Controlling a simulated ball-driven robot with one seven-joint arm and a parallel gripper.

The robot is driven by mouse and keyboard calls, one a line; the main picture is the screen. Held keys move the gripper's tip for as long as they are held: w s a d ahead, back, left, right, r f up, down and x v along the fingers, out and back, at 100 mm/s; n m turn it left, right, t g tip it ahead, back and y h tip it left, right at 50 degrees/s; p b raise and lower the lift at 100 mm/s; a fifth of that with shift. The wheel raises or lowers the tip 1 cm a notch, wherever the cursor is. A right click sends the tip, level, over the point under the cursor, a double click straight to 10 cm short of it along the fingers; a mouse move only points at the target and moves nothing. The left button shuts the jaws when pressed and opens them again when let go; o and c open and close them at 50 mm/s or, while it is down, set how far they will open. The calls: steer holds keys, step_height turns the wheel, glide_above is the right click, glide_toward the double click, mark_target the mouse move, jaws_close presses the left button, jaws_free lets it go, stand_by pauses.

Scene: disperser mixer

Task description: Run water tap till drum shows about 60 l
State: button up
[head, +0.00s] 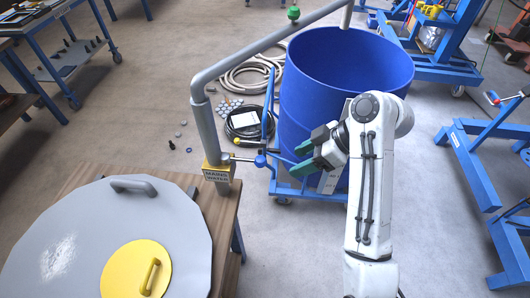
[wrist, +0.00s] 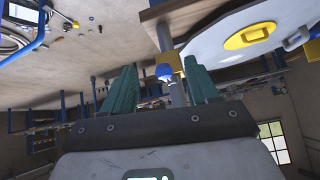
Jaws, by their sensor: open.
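The water tap sits on a grey pipe with a yellow "MAINS WATER" label (head: 216,172). Its lever ends in a blue ball knob (head: 261,160), to the left of my gripper (head: 299,158). The green fingers are open and empty, pointing towards the knob, with a gap between. In the wrist view the knob (wrist: 164,72) shows between the fingertips of my gripper (wrist: 163,67). The open blue drum (head: 300,110) stands behind my arm, under the pipe's spout end (head: 347,14). I see no water stream, and no readable level; my arm hides part of the drum's front.
A wooden bench (head: 226,215) with a large grey lid (head: 60,235) and yellow cover (head: 120,272) is at the lower left. Hoses (head: 250,78) lie on the floor behind. A blue trolley frame (head: 268,105) holds the drum. Blue frames (head: 478,160) stand at right.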

steer(key=n, duration=0.2)
glide_toward(261, 158)
steer(key=d, duration=0.1)
steer(key=shift+y, duration=0.4)
steer(key=p+x, duration=0.2)
steer(key=x, duration=0.9)
jaws_close()
